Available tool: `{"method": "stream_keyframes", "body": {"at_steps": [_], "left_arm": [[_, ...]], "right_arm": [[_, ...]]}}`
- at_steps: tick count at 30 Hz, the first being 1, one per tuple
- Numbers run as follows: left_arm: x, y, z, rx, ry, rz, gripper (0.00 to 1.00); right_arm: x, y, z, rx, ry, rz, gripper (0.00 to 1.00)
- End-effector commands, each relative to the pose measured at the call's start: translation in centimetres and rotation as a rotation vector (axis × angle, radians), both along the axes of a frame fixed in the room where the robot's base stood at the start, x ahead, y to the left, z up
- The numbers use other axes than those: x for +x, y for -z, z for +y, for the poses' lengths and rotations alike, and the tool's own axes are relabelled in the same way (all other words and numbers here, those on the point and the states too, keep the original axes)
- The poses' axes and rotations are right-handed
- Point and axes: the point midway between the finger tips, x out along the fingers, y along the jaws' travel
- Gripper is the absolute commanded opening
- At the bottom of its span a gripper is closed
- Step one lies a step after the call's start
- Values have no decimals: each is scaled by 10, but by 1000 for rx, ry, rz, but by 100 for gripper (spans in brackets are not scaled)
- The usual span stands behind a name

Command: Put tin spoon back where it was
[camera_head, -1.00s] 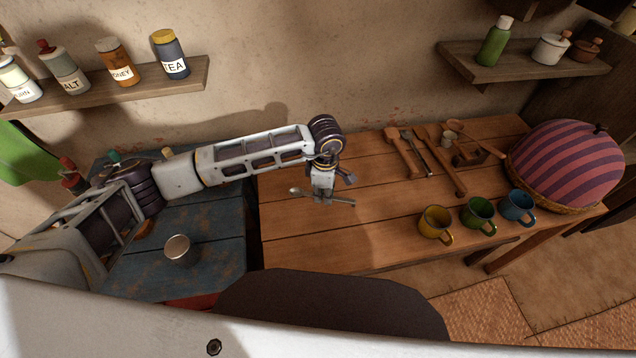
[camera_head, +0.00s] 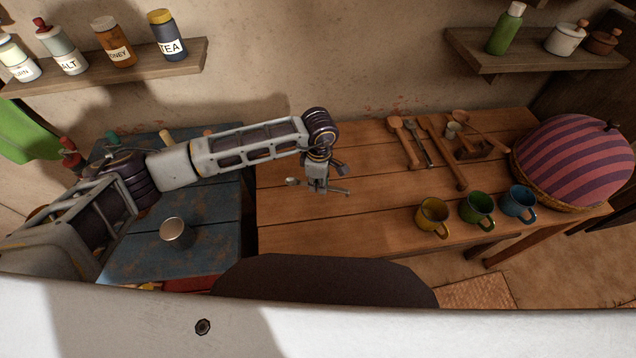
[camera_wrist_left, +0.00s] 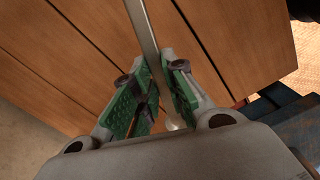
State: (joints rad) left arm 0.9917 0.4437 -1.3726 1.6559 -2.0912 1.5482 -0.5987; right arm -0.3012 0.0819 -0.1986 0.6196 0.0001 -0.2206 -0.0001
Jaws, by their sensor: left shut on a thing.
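The tin spoon (camera_head: 339,191) is a thin grey metal spoon. My left gripper (camera_head: 317,187) is shut on its handle, over the left part of the wooden table (camera_head: 290,220). In the head view the spoon lies crosswise, bowl to the left and handle end to the right. I cannot tell how far above the boards it is. In the left wrist view the spoon's handle (camera_wrist_left: 143,25) runs up from between the green-padded fingers of the left gripper (camera_wrist_left: 155,92), and its bowl is partly hidden near the wrist. My right gripper is not in view.
Wooden utensils (camera_head: 440,150) lie at the back right of the table. Yellow (camera_head: 432,215), green (camera_head: 477,207) and blue (camera_head: 518,203) mugs stand at its front right, near a striped domed basket (camera_head: 575,160). A metal cup (camera_head: 176,233) stands on the blue table. The wooden table's left half is clear.

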Motion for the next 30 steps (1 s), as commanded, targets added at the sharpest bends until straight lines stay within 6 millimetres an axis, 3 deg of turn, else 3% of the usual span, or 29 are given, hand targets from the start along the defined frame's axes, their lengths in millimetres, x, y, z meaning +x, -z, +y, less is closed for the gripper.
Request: {"method": "stream_keyframes", "body": {"at_steps": [14, 25, 30], "left_arm": [[0, 4, 0, 0, -1, 0, 0], [0, 26, 0, 0, -1, 1, 0], [0, 39, 0, 0, -1, 1, 0]], "right_arm": [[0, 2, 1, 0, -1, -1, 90], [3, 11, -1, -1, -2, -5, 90], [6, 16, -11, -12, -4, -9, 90]]}}
